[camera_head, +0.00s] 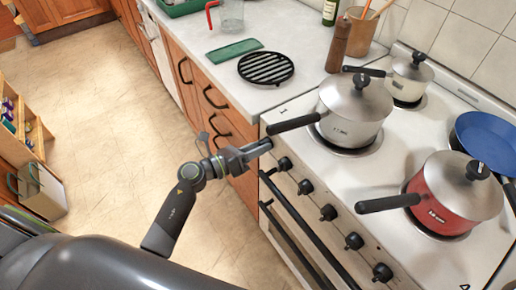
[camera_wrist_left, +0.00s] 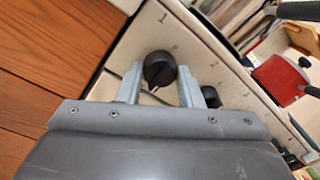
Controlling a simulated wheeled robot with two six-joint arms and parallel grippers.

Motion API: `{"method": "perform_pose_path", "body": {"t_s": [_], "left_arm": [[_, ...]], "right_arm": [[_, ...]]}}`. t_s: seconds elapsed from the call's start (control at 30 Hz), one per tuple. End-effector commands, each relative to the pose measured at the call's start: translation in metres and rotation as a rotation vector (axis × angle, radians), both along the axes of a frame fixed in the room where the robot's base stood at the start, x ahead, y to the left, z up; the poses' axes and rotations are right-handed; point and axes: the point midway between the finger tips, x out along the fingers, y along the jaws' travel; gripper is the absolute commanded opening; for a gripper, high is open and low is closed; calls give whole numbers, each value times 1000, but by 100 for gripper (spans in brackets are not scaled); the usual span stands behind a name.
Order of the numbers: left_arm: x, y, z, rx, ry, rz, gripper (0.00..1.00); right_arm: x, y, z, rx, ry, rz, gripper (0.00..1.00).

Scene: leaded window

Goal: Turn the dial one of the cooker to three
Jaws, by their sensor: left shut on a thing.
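The cooker (camera_head: 335,185) stands at the right, with a row of black dials along its white front panel. My left gripper (camera_head: 262,149) is at the far left end of this row and hides the end dial in the head view. In the left wrist view, dial one (camera_wrist_left: 160,70), round and black, sits between the two grey fingers of my left gripper (camera_wrist_left: 160,84), which is shut on it. A printed 1 is on the panel above it. The dial's exact setting cannot be read. My right gripper is not in view.
A neighbouring dial (camera_head: 285,163) is close to my left gripper. A steel pot (camera_head: 352,108) has its handle just above the gripper. A red pot (camera_head: 455,190) and a blue pan (camera_head: 487,140) are also on the hob. The floor (camera_head: 95,130) at left is clear.

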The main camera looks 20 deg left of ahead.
Motion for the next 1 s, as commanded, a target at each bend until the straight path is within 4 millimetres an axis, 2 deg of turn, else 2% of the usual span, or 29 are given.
{"method": "perform_pose_path", "body": {"t_s": [0.53, 0.57, 0.7, 1.0], "left_arm": [[-1, 0, -2, 26, -13, -1, 10], [-1, 0, -2, 26, -13, -1, 34], [-1, 0, -2, 24, -13, -1, 53], [0, 0, -1, 22, -15, 0, 55]], "right_arm": [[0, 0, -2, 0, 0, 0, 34], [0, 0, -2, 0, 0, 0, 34], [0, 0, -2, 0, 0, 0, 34], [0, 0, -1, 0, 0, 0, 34]]}}
